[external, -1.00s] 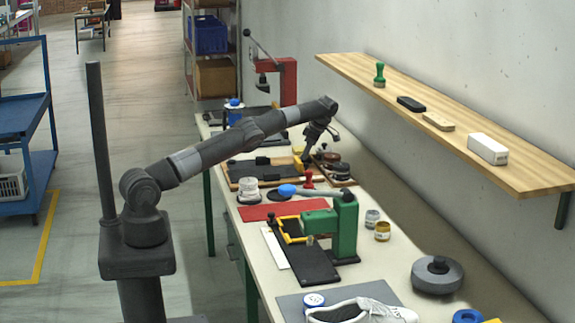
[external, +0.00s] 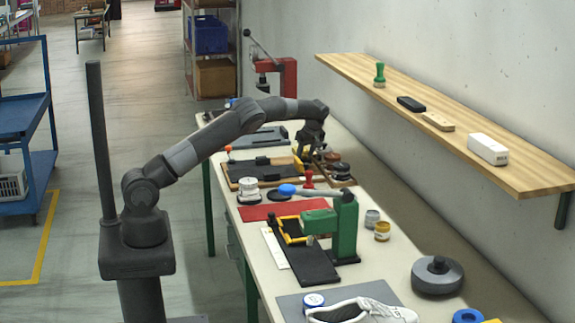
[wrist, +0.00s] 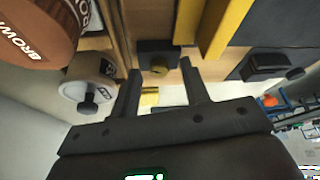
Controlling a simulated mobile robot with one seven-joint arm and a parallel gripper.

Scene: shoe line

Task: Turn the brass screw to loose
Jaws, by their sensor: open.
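The brass screw (wrist: 159,71) shows in the wrist view as a small round brass head on the face of a black block (wrist: 157,47), which is fixed to a wooden board. My gripper (wrist: 161,69) is open. Its two dark fingers point at the block, and the screw head appears between their tips, with a gap on each side. I cannot tell the remaining distance in depth. In the external view my gripper (external: 307,152) points down over the wooden board (external: 235,187) by the wall side. The screw cannot be made out there.
Two yellow bars (wrist: 224,27) run close beside the block. A brown-lidded tin (wrist: 38,32) and a white round container with a black knob (wrist: 87,92) stand to the left. A green press (external: 344,228) and red mat (external: 262,211) lie nearer on the bench.

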